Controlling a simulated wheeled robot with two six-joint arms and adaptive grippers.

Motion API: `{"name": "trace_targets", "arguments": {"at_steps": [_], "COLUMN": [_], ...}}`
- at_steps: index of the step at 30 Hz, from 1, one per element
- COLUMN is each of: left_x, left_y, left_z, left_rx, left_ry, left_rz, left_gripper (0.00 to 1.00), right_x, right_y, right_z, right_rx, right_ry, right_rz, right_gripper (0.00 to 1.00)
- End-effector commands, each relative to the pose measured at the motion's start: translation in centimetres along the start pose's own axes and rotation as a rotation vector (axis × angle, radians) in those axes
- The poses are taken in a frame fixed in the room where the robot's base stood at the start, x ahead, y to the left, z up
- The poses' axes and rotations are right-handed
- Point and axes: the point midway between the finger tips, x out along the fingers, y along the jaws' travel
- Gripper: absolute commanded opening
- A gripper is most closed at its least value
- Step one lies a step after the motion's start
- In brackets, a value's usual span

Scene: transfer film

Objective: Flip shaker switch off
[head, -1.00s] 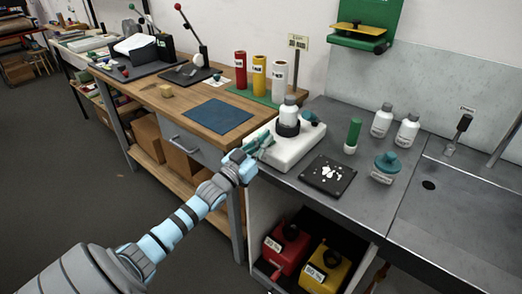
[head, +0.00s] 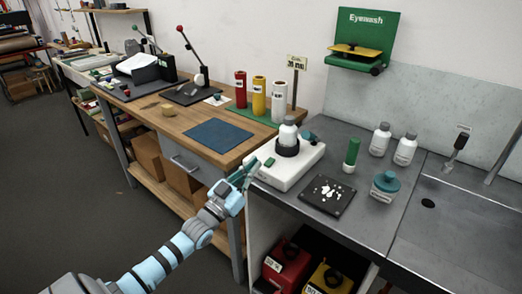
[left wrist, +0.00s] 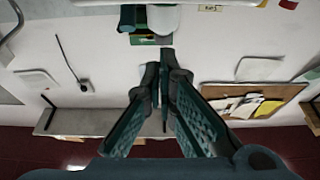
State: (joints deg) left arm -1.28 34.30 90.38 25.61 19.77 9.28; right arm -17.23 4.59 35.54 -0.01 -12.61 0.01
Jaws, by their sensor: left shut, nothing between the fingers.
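The shaker (head: 305,160) is a white box at the left end of the grey bench. A white bottle (head: 288,133) stands upright in its black ring holder. A small green switch (head: 270,163) shows on its top near the front left corner; I cannot tell which way it is tipped. A teal knob sits at the back right of the box. My left gripper (head: 249,170) is shut and empty, just left of the shaker's front left corner and apart from the switch. It also shows in the left wrist view (left wrist: 166,70). My right gripper is out of view.
A black pad (head: 327,194) with white bits lies right of the shaker, with a green-capped tube, a teal-lidded jar (head: 385,186) and two white bottles (head: 405,149) beyond. A wooden table with a blue mat (head: 218,134) adjoins on the left. Red and yellow containers sit below the bench.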

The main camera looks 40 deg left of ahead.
Motion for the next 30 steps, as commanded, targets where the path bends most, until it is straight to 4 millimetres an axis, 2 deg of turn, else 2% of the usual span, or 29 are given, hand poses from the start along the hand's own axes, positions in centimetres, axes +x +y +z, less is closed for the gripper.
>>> {"name": "trace_targets", "arguments": {"at_steps": [3, 9, 27, 29, 30], "left_x": [-2.5, -4.8, -5.1, -5.1, -5.3], "left_y": [0.0, 0.1, 0.0, 0.0, -0.2], "left_z": [0.8, 1.4, 1.5, 2.1, 3.2], "left_rx": [0.0, 0.0, 0.002, 0.013, 0.034], "left_ry": [-0.004, 0.0, -0.001, -0.028, -0.068], "left_rz": [0.0, 0.001, 0.0, -0.001, -0.004], "left_gripper": [0.0, 0.0, 0.0, 0.0, 0.0], "right_x": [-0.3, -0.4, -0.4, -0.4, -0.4], "right_y": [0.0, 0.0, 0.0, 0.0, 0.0], "right_z": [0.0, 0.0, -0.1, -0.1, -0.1], "right_rx": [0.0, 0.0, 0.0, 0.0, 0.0], "right_ry": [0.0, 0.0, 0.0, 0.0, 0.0], "right_rz": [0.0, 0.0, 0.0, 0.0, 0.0], "right_gripper": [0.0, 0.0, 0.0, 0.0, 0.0]}}
